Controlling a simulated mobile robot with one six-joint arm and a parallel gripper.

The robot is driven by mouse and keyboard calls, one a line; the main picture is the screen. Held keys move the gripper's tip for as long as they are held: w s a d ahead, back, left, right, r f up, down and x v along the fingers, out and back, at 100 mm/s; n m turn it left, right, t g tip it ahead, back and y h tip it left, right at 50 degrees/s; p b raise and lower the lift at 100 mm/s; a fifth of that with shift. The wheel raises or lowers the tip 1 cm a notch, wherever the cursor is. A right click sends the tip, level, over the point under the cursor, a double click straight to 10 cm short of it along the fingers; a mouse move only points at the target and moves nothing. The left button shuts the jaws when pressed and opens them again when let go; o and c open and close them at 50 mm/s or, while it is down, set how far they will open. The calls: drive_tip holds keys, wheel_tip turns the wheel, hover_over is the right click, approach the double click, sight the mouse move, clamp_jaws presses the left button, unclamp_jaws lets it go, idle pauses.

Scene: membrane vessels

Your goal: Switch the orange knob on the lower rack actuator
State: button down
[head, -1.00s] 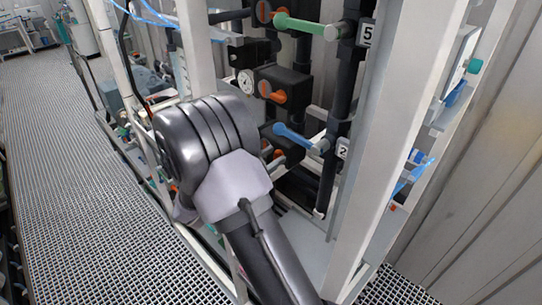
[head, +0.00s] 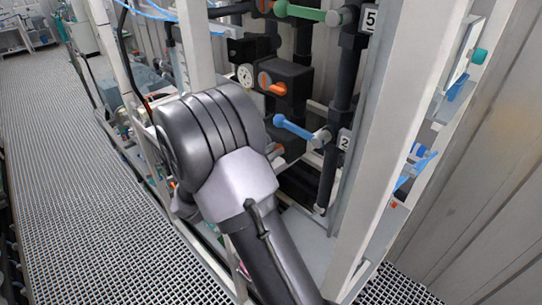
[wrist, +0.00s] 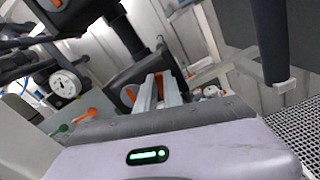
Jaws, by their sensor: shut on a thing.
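In the wrist view my gripper (wrist: 158,95) has its two pale fingers closed around an orange knob (wrist: 160,84) on a dark actuator. In the head view the lower rack actuator (head: 292,141) is a black box partly hidden behind my arm's large grey joint. My fingers and most of its knob are hidden there. The upper actuator (head: 297,84) is a similar black box with its own orange knob (head: 271,86), fully visible and apart from my arm.
A blue valve handle (head: 292,128) sticks out beside the lower actuator, near a "2" label. A green handle (head: 300,12) is higher, near a "5" label. A round gauge (head: 245,76) sits left of the upper actuator. A pale upright post (head: 385,130) stands right of my arm. Grating floor lies left.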

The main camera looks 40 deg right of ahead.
drive_tip(key=m+b, duration=0.4)
drive_tip(key=b, duration=0.3)
drive_tip(key=m+b, duration=0.5)
drive_tip(key=b, duration=0.2)
drive_tip(key=f+m+b, duration=0.1)
drive_tip(key=m+b, duration=0.4)
drive_tip(key=b, duration=0.2)
drive_tip(key=shift+s+f, duration=0.1)
drive_tip(key=shift+s, duration=0.3)
drive_tip(key=shift+m, duration=0.4)
drive_tip(key=c, duration=1.5)
unclamp_jaws()
